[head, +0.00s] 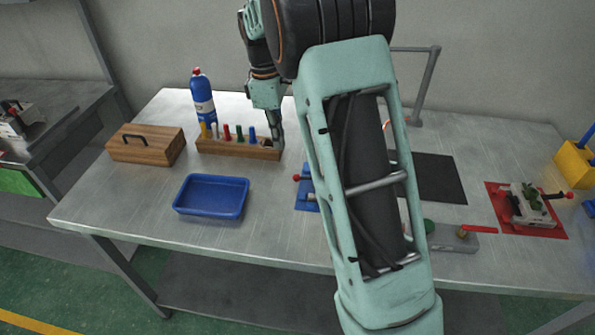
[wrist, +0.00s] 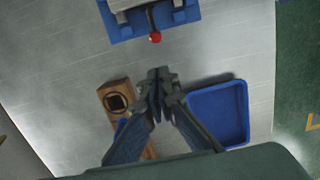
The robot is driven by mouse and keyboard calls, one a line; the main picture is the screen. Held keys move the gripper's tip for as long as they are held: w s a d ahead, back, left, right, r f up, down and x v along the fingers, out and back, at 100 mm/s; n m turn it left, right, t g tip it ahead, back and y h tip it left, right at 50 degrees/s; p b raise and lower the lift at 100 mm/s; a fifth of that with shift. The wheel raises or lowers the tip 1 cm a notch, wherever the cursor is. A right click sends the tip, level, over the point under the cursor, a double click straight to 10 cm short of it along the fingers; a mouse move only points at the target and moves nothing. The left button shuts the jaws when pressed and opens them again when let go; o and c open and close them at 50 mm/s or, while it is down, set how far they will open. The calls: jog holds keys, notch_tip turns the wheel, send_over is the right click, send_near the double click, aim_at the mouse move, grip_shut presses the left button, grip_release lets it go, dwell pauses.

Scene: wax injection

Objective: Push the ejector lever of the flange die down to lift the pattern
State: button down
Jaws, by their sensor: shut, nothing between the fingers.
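A die on a blue base (head: 307,188) stands mid-table, mostly hidden behind my arm in the head view. Its red-knobbed lever (head: 297,178) sticks out to the left. In the wrist view this blue base (wrist: 181,14) is at the top edge, with the red knob (wrist: 155,37) pointing toward my gripper. A second die (head: 530,205), with green on top and a red-knobbed lever (head: 568,195), sits on a red base at the right. No label shows which is the flange die. My gripper (wrist: 158,76) is shut and empty, apart from the blue die's knob, beside the wooden rack.
The wooden rack (head: 240,150) with several coloured pegs is close to my gripper. A blue tray (head: 211,195), wooden box (head: 146,146) and blue bottle (head: 202,97) stand left. A dark mat (head: 440,178) and a grey plate with red handle (head: 478,229) lie right.

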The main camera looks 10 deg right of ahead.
notch_tip(320, 180, up, 4)
jog(key=shift+a+f, duration=0.15)
jog(key=shift+f, duration=0.05)
dwell(0.4)
